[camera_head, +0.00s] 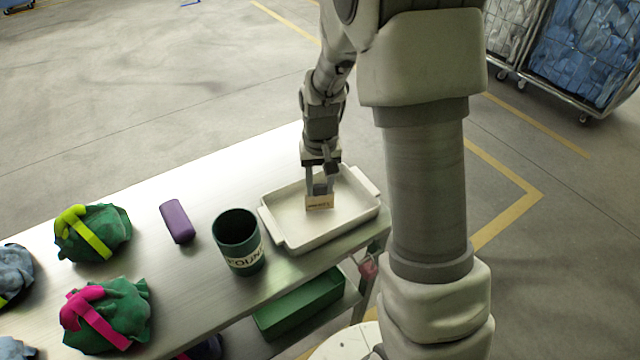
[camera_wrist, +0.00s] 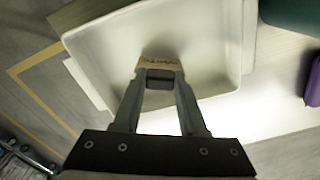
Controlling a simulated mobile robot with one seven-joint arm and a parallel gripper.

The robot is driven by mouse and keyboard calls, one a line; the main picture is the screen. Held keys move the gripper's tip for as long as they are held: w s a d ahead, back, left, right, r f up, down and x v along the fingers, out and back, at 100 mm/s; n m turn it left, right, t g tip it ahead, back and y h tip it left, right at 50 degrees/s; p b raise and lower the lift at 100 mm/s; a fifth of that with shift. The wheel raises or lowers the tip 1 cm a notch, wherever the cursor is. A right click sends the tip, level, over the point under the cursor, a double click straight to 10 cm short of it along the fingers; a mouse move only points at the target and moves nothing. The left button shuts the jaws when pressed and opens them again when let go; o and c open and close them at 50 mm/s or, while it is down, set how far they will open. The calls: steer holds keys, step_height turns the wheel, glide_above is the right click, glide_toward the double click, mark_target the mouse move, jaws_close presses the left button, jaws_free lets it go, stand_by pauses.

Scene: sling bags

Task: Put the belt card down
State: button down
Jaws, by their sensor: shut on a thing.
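The belt card (camera_head: 319,203) is a small tan card with dark lettering too small to read. My gripper (camera_head: 320,190) is shut on it, pointing down over the white tray (camera_head: 284,241). In the wrist view the card (camera_wrist: 160,62) sits between the fingertips of my gripper (camera_wrist: 160,80), with the tray (camera_wrist: 215,40) around it. The card is inside the tray's outline, low over its floor; I cannot tell whether it touches the floor. The fingers hide part of the card.
A dark green cup (camera_head: 240,252) with a lettered band stands just left of the tray. A purple case (camera_head: 177,221) lies further left, then green bags with a yellow strap (camera_head: 107,232) and a pink strap (camera_head: 122,305). A green bin (camera_head: 300,306) is on the lower shelf.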

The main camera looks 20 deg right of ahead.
steer(key=shift+c, duration=2.3)
jaws_free()
steer(key=shift+f, duration=0.15)
step_height(320, 180, up, 13)
steer(key=p, duration=0.1)
steer(key=s+r+t, duration=0.1)
steer(key=s+r, duration=0.2)
steer(key=s, duration=0.3)
steer(key=s+r+n+t, duration=0.1)
steer(key=s+r+t, duration=0.1)
steer(key=s+r, duration=0.2)
steer(key=s+r+t, duration=0.2)
steer(key=s+r, duration=0.1)
steer(key=s, duration=0.7)
steer(key=shift+s+r, duration=0.2)
steer(key=shift+r, duration=0.1)
